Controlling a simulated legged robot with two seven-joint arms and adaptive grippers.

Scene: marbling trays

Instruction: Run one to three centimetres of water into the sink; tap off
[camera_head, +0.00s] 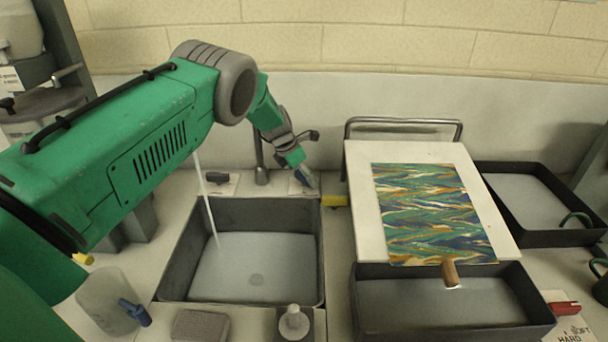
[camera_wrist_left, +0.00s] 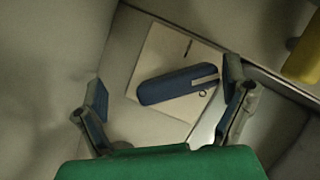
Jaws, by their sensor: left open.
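The grey sink (camera_head: 190,252) has a thin white stream of water (camera_head: 208,205) falling into it. Pale water (camera_head: 290,262) covers its floor around a faint drain; I cannot read the depth. The faucet (camera_head: 262,165) stands behind the sink, its upper part and outlet mostly hidden by my arm. My left gripper (camera_head: 305,178) is open, at a tap handle by the back right corner. In the left wrist view, the blue tap lever (camera_wrist_left: 178,86) lies on a pale plate between and beyond the open fingers (camera_wrist_left: 165,112). A second dark blue lever (camera_head: 217,177) sits left of the faucet. My right gripper is not seen.
A yellow block (camera_head: 335,200) sits right of the lever. A white board (camera_head: 362,200) with a marbled sheet (camera_head: 428,212) leans over a dark tray (camera_head: 365,335).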

